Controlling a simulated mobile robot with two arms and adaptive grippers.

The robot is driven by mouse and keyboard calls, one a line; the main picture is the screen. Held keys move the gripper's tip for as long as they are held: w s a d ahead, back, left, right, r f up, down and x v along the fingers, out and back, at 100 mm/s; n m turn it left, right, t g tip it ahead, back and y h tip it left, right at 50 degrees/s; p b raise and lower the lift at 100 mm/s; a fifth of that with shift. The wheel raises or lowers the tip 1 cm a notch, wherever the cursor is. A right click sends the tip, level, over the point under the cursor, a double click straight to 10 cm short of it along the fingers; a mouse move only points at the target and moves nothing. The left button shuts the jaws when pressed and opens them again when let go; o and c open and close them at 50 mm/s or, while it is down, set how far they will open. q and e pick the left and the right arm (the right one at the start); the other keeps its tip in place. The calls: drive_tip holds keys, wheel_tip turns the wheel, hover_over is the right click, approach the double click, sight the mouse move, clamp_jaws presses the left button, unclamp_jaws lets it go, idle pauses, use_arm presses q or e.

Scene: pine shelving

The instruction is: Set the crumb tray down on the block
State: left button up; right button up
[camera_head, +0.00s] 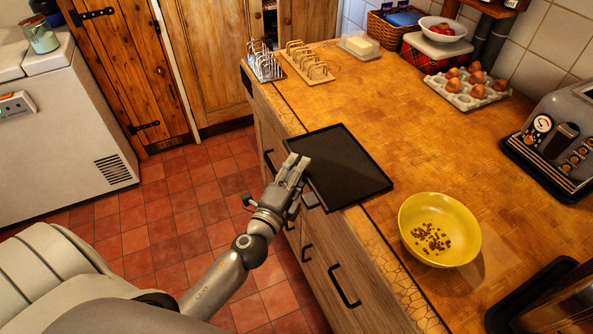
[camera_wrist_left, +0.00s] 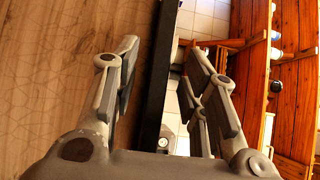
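The crumb tray (camera_head: 345,165), flat and black with a thin rim, lies at the worktop's front edge, its near side overhanging. My left gripper (camera_head: 292,172) is at that overhanging side. In the left wrist view the tray (camera_wrist_left: 155,85) shows edge-on as a dark slab between the fingers of my left gripper (camera_wrist_left: 165,65). The fingers stand apart, with gaps to the tray on both sides, so the gripper is open. No separate block is clearly identifiable; the wooden worktop (camera_head: 400,110) extends around the tray. My right gripper is not in view.
A yellow bowl (camera_head: 440,230) with dark bits stands right of the tray. A toaster (camera_head: 560,140), an egg tray (camera_head: 468,92), toast racks (camera_head: 305,62) and a butter dish (camera_head: 360,45) stand farther back. Worktop beyond the tray is clear. Drawer handles (camera_head: 345,288) protrude below.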

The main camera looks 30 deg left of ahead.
use_arm(q)
drive_tip(key=s, duration=0.7)
drive_tip(key=shift+s+d, duration=0.2)
drive_tip(key=shift+s, duration=0.05)
idle(0.3)
